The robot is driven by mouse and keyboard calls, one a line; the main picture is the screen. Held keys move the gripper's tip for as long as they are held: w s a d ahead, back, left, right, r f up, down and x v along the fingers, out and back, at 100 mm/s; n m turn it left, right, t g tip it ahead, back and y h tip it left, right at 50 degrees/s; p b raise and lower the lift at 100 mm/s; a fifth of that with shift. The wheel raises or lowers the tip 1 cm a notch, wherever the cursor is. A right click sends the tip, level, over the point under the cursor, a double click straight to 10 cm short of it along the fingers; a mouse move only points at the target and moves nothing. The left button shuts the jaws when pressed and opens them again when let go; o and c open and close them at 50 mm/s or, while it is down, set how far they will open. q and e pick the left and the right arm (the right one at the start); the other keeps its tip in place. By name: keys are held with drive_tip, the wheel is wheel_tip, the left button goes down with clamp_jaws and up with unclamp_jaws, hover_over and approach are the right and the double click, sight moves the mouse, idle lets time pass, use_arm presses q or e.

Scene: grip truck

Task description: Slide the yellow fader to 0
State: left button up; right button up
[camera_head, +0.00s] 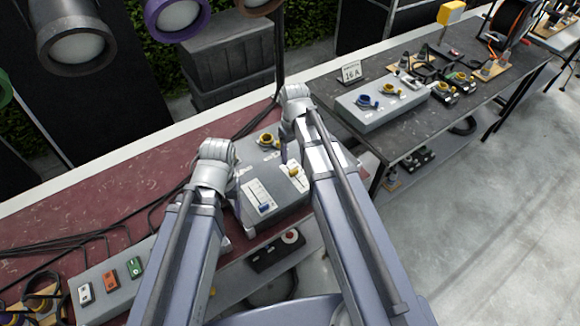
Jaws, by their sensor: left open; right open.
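The yellow fader (294,171) is a small knob on a white scale plate at the right of the grey control box (277,214), between my arms. A blue fader (264,207) sits on a second white plate to its left. My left gripper (235,190) is at the box's left edge, mostly hidden behind its own wrist, and open. My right gripper (284,150) is beyond the yellow fader near the box's far part, mostly hidden by its own arm, and open. Neither visibly touches a fader. The scale markings are too small to read.
A switch box (107,285) is at lower left on the red bench (82,204). Black cables cross the bench. A dark table (409,141) on the right holds another grey box (381,105) and connectors.

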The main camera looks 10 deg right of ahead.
sight(294, 170)
wheel_tip(294, 170, down, 8)
drive_tip(key=b, duration=0.7)
drive_tip(key=shift+r, duration=0.2)
drive_tip(key=shift+r, duration=0.1)
clamp_jaws()
idle(0.9)
